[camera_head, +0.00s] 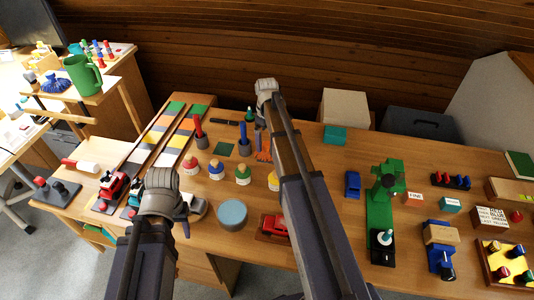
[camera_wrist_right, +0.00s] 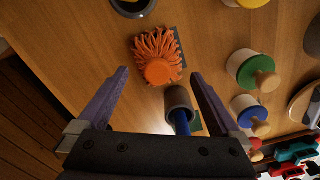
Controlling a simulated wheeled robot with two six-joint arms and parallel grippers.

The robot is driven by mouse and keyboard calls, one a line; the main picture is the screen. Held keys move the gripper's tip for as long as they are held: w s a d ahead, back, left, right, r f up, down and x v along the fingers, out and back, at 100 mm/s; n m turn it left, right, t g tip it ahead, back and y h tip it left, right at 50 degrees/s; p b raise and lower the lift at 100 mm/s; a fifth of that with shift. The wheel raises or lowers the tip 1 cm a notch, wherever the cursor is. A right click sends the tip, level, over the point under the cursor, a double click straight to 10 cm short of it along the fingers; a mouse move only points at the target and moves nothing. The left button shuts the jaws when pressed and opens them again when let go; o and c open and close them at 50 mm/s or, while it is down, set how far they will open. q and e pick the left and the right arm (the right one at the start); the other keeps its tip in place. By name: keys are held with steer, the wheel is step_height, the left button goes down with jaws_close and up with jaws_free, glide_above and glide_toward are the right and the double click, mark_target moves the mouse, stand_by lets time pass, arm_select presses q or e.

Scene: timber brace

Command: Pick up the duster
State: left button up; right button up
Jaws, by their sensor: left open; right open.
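The orange fringed thing that looks like the duster (camera_wrist_right: 157,58) lies on the wooden table in the right wrist view, its strands spread around a round orange end, on a dark grey patch. It also shows in the head view (camera_head: 263,154), partly hidden by my right arm. My right gripper (camera_wrist_right: 160,73) is open and empty, its two fingers either side of the duster in the picture, with the duster apart from them. In the head view my left gripper (camera_head: 162,212) is open over the table's left front, with nothing seen in it.
A grey cup with a blue handle (camera_wrist_right: 179,100) stands beside the duster, close to the right gripper's fingers. Green (camera_head: 243,175), blue and red knobbed pots stand nearby. A green machine (camera_head: 382,205) stands to the right.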

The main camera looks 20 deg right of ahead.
mark_target(267, 144)
step_height(267, 144, down, 5)
steer(key=b, duration=0.5)
steer(key=shift+w+d+f, duration=0.1)
steer(key=shift+f, duration=0.05)
steer(key=c, duration=1.3)
steer(key=shift+r, duration=0.2)
step_height(267, 144, up, 10)
steer(key=p, duration=1)
steer(key=shift+f, duration=0.1)
